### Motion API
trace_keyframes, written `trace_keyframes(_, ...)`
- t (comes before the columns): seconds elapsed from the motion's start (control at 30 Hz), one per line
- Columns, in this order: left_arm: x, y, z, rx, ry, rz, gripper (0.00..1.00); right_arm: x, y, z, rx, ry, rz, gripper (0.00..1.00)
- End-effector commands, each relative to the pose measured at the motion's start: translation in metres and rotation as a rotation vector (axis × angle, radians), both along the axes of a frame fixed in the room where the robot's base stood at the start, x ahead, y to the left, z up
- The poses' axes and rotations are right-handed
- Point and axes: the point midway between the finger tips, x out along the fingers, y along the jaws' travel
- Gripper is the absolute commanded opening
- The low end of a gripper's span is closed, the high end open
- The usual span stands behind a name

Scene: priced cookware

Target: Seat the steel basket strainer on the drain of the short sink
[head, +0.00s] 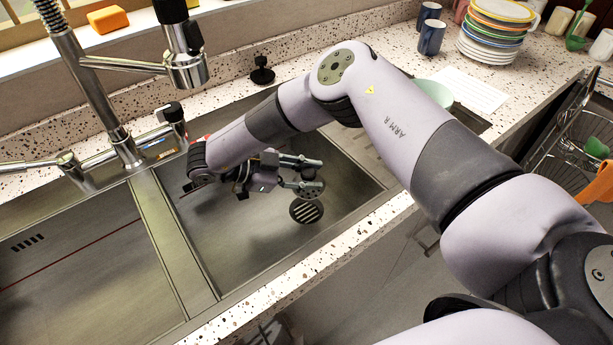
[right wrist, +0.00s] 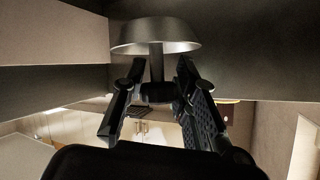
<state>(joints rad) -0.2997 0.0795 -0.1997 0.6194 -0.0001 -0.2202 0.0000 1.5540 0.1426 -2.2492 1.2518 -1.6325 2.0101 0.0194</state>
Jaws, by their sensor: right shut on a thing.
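My right arm reaches into the short sink (head: 250,222), the right-hand basin. My right gripper (head: 306,175) is low in it, shut on the steel basket strainer. The right wrist view shows the strainer (right wrist: 157,38) as a shiny steel cup on a thin stem, with the fingers (right wrist: 158,88) closed around the stem. In the head view a grey strainer disc (head: 314,188) shows by the fingertips. The dark round drain (head: 306,211) with pale slots lies just below it in the picture. The strainer looks apart from the drain, but the gap's height is unclear. My left gripper is out of view.
A tall chrome faucet (head: 98,90) stands behind the divider (head: 165,235) between the basins. The longer basin (head: 80,265) at left looks empty. Stacked plates (head: 490,42), blue mugs (head: 431,38) and a wire rack (head: 560,130) are at right.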

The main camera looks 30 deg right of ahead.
Motion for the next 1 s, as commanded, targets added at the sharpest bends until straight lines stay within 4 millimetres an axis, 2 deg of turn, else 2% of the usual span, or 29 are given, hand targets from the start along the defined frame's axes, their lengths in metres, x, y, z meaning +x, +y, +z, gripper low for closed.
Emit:
trace_keyframes(0.03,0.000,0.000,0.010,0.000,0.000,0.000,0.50,-0.003,-0.001,0.000,0.001,0.009,0.048,0.00)
trace_keyframes(0.1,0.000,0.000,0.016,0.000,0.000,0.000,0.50,-0.003,0.000,-0.004,0.003,0.008,0.116,0.00)
trace_keyframes(0.3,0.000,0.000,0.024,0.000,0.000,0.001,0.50,-0.001,0.004,-0.014,0.013,-0.007,0.245,0.00)
trace_keyframes(0.8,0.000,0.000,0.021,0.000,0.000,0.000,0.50,0.000,0.005,-0.017,0.014,-0.012,0.263,0.00)
trace_keyframes(1.0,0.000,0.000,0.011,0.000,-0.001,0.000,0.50,0.000,0.005,-0.029,0.014,-0.012,0.263,0.00)
